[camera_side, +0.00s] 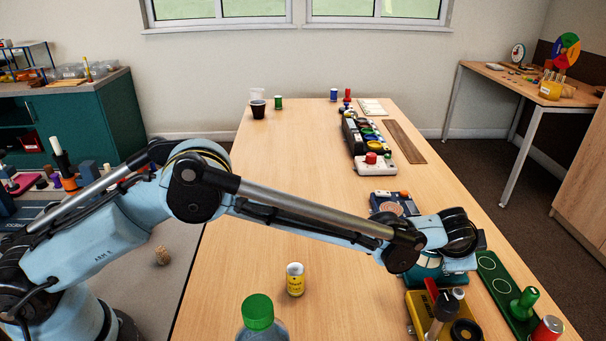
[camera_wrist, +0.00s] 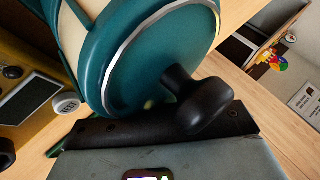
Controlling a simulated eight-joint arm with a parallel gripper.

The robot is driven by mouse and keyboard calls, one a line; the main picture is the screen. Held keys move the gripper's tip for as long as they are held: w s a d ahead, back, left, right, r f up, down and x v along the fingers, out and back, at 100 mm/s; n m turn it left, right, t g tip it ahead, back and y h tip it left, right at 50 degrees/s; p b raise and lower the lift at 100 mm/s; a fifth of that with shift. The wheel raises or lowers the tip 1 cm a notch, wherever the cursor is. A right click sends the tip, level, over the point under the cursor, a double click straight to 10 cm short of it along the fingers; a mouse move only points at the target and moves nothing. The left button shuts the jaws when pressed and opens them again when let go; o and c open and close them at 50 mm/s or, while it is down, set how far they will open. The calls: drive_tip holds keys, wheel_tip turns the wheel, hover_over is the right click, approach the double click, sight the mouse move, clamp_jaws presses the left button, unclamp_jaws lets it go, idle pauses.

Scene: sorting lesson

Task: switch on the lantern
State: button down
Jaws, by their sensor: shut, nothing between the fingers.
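A teal round body with a silver rim and a black knob, which looks like the lantern (camera_wrist: 150,55), fills the upper middle of the wrist view. Its black knob (camera_wrist: 203,104) sticks out toward the camera. In the side view only part of the teal body (camera_side: 424,273) shows beneath my wrist, at the right of the table; the knob is hidden there. My gripper (camera_side: 462,264) is shut and empty, low beside the teal body. In the wrist view its dark edge lies just below the knob; whether they touch I cannot tell.
A yellow can (camera_side: 295,279) and green-capped bottle (camera_side: 258,311) stand left. The middle of the table is clear.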

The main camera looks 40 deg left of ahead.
drive_tip(key=shift+a+f, duration=0.2)
drive_tip(key=shift+f, duration=0.35)
idle(0.4)
drive_tip(key=shift+a+r, duration=0.15)
drive_tip(key=shift+r, duration=0.6)
drive_tip(key=shift+d+r, duration=0.2)
drive_tip(key=shift+s+d+r, duration=0.15)
drive_tip(key=shift+r, duration=1.05)
drive_tip(key=shift+s+d+r, duration=0.15)
drive_tip(key=shift+r, duration=1.05)
